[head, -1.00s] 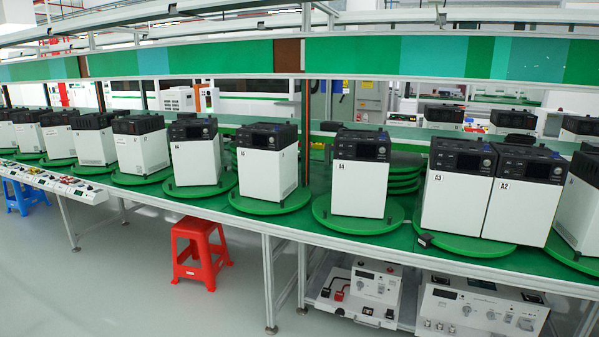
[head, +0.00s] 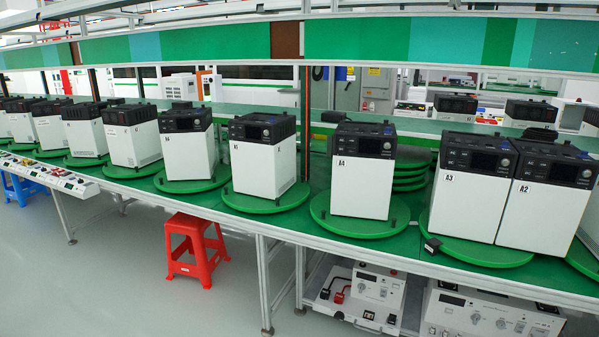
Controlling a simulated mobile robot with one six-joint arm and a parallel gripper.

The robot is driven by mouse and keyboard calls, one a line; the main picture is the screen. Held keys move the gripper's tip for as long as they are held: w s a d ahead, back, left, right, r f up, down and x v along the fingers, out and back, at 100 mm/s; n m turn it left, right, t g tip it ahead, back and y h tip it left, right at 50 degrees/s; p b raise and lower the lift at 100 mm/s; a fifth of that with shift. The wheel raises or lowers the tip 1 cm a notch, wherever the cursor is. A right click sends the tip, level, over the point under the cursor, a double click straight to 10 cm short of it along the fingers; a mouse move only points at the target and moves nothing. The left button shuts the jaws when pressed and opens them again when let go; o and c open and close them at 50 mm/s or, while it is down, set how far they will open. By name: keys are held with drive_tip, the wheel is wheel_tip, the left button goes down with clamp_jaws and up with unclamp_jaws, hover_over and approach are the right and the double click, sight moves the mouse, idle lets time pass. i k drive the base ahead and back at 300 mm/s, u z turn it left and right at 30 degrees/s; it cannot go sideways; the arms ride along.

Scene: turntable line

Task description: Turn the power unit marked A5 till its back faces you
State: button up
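A row of white power units with black tops stands on round green turntables along the green bench. The unit marked A4 (head: 362,178) is right of centre. Just left of it stands a unit (head: 262,160) on its own turntable (head: 250,205); its tag is too small to read surely, but its place beside A4 fits A5. Its display panel faces roughly towards me, turned a little, with one side showing at the right. Its back is hidden. Units A3 (head: 468,195) and A2 (head: 545,208) share the right of the bench, standing close together. My gripper is not in view.
A red stool (head: 195,248) stands on the floor before the bench. Test instruments (head: 365,295) sit on a low shelf underneath. A small black block (head: 433,244) lies by A3's turntable. Stacked green discs (head: 410,168) lie behind A4. Open grey floor is at the front left.

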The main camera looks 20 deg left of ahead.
sight(298, 192)
drive_tip(key=u, duration=0.3)
drive_tip(key=i, duration=0.8)
drive_tip(key=u, duration=0.7)
drive_tip(key=i, duration=0.9)
drive_tip(key=u, duration=0.8)
drive_tip(key=i, duration=1.25)
drive_tip(key=u, duration=0.4)
